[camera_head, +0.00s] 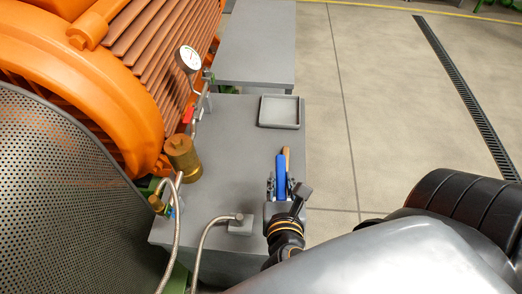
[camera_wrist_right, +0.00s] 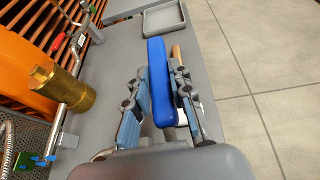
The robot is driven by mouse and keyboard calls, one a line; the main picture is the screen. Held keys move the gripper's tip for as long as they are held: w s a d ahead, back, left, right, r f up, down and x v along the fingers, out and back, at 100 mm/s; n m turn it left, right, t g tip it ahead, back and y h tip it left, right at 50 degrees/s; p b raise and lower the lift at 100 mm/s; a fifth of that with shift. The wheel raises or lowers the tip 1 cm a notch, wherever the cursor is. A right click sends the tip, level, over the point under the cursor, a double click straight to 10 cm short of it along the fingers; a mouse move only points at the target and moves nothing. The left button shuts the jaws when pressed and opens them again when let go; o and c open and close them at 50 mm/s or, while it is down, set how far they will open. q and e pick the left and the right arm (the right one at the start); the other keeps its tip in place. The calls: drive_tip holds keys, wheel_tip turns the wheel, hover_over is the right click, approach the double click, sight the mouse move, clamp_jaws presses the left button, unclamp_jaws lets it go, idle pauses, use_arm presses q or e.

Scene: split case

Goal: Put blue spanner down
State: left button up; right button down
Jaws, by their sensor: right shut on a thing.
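The blue spanner (camera_head: 281,172) shows as a long blue handle over the right part of the grey bench top (camera_head: 236,140). My right gripper (camera_head: 281,188) is shut on it, with a finger on each side. In the right wrist view the blue spanner (camera_wrist_right: 159,75) points away from the palm between the fingers of the right gripper (camera_wrist_right: 160,92). My left gripper is not in view.
A wooden-handled tool (camera_head: 287,153) lies close beside the spanner. An empty grey tray (camera_head: 281,112) sits at the bench's far right corner. A brass cylinder (camera_head: 182,158), a gauge (camera_head: 189,58) and hoses stand left. The bench middle is clear.

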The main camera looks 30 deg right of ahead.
drive_tip(key=shift+s+d+r, duration=0.15)
drive_tip(key=shift+s+r, duration=0.25)
drive_tip(key=shift+s, duration=0.3)
drive_tip(key=b, duration=0.5)
hover_over(258, 178)
drive_tip(key=shift+m+g+h, duration=0.3)
drive_tip(key=shift+m+h, duration=0.1)
drive_tip(key=f, duration=0.6)
drive_tip(key=s+f, duration=0.1)
drive_tip(key=f, duration=0.2)
drive_tip(key=f+b, duration=0.1)
drive_tip(key=f, duration=0.1)
drive_tip(key=w+f+b, duration=0.1)
drive_tip(key=f+b, duration=0.1)
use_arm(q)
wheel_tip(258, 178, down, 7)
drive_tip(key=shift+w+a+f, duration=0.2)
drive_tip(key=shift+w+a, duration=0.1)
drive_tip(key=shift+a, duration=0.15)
use_arm(e)
drive_tip(key=shift+s+r, duration=0.1)
